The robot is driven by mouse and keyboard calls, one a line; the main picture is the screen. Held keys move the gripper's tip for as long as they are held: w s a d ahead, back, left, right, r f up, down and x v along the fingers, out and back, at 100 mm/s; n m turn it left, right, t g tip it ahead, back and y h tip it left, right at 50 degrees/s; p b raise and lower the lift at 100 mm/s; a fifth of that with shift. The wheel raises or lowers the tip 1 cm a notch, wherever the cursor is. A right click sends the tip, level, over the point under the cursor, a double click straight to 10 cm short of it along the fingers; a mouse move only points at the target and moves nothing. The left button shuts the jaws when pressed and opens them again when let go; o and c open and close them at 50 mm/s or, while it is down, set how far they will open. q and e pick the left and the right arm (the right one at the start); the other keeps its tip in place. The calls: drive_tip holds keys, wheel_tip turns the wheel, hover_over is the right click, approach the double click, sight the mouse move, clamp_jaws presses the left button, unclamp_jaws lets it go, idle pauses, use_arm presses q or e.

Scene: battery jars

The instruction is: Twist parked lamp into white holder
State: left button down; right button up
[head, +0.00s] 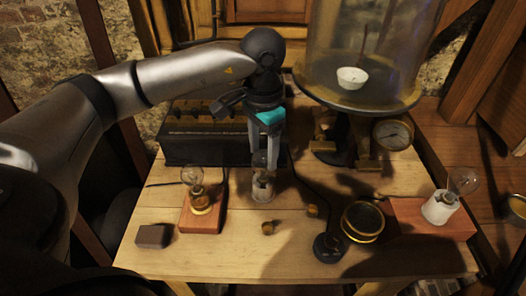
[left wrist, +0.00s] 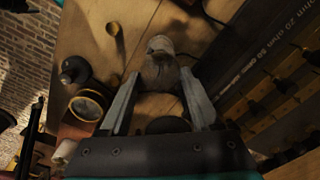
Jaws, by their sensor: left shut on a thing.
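My left gripper (head: 264,166) points straight down at the middle of the table, shut on a lamp (head: 262,180). In the left wrist view the glass bulb of this lamp (left wrist: 159,72) lies between the fingertips, with its pale lower end away from the camera. Its lower end is at or just above the tabletop; I cannot tell if it rests in a small stand. The white holder (head: 439,209) stands on a reddish wooden base (head: 405,212) at the right, and a clear bulb (head: 464,181) shows above it. My right gripper is not in view.
A brass holder (head: 200,203) with a bulb stands on a block at left. A glass bell jar (head: 370,50) and black box (head: 205,150) stand behind.

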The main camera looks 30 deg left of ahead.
use_arm(q)
drive_tip(key=shift+s+f, duration=0.1)
drive_tip(key=shift+f, duration=0.05)
unclamp_jaws()
drive_tip(key=n, duration=0.3)
drive_tip(key=shift+n, duration=0.4)
drive_tip(key=shift+n+b, duration=0.35)
drive_tip(key=shift+n, duration=1.65)
drive_tip(key=shift+c, duration=0.2)
